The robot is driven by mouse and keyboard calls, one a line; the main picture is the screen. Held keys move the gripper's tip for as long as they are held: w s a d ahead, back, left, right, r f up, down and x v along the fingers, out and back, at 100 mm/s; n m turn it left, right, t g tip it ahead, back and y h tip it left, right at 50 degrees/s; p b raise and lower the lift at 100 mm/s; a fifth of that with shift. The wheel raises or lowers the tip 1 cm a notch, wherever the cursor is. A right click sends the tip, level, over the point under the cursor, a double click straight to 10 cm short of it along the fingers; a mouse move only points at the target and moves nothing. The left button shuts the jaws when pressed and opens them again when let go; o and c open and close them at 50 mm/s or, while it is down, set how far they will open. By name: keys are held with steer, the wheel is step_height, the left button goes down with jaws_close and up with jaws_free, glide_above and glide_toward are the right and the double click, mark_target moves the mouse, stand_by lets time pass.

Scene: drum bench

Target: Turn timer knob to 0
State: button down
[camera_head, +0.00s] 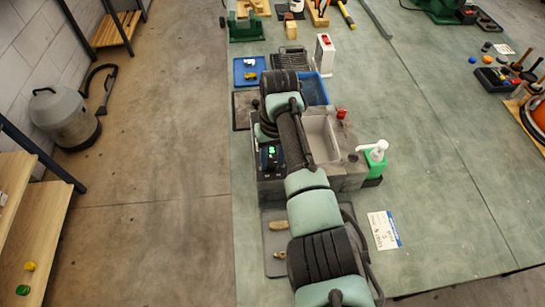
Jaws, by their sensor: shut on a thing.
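The timer unit, with a small lit green display (272,153), is on the left front of a dark grey basin block (345,178) on the bench. My arm reaches from the bottom over this block and folds down at its back left. My gripper (268,142) is low at the timer panel, dark and small in the picture, mostly covered by my own arm. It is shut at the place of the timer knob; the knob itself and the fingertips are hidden. The number the knob points to cannot be read.
A green bottle with a white pump (375,158) and a red knob (341,114) are right of my arm. Blue trays (248,70) and a white-red dispenser (324,54) stand behind. A grey mat (275,240) and a label card (383,231) lie in front. The bench's right middle is clear.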

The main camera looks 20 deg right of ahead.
mark_target(275, 161)
steer(key=c, duration=0.5)
jaws_free()
steer(key=shift+r, duration=0.1)
steer(key=r, duration=1.3)
steer(key=shift+d, duration=0.35)
steer(key=shift+f, duration=0.1)
